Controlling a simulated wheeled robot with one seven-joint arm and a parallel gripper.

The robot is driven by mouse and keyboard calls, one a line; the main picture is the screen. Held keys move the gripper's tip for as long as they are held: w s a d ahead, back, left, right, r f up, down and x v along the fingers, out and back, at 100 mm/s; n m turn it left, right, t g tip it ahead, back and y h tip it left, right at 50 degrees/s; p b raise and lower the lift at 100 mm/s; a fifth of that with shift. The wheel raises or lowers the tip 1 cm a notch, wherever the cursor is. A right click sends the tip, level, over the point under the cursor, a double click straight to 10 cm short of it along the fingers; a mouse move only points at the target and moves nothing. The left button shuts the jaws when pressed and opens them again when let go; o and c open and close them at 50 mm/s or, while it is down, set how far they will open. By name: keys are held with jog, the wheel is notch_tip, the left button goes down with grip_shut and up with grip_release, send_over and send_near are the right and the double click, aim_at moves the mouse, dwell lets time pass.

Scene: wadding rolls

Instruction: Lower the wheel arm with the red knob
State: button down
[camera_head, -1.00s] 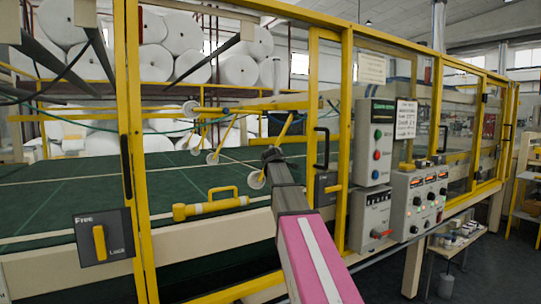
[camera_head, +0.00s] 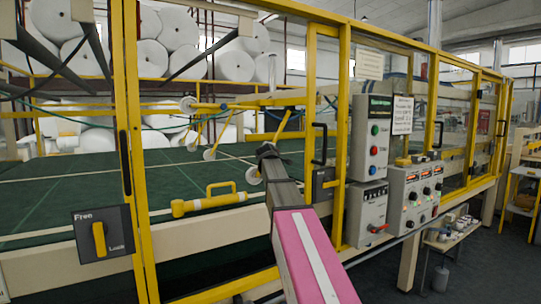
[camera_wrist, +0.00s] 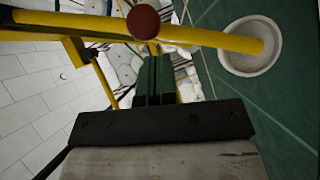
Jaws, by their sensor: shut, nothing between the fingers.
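The wheel arm is a yellow bar with a dark red round knob (camera_wrist: 143,22) and a pale wheel (camera_wrist: 249,46) at its end in the wrist view. My gripper's dark fingers (camera_wrist: 154,80) are shut and empty, pointing at the bar just below the knob in that picture. I cannot tell whether they touch it. In the head view, my gripper (camera_head: 266,150) reaches through the yellow frame in front of the wheel arms. A white wheel (camera_head: 254,175) shows just left of it over the green bed. The red knob cannot be made out there.
Yellow frame posts (camera_head: 343,130) stand close beside my arm. A yellow handled bar (camera_head: 210,201) lies left of it. A grey control box (camera_head: 371,145) and a switch panel (camera_head: 412,200) are right. Other wheel arms (camera_head: 196,132) stand further back over the green bed (camera_head: 60,205).

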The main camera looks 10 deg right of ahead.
jog(key=a+v, duration=0.1)
jog(key=v, duration=1)
jog(key=shift+f, duration=0.2)
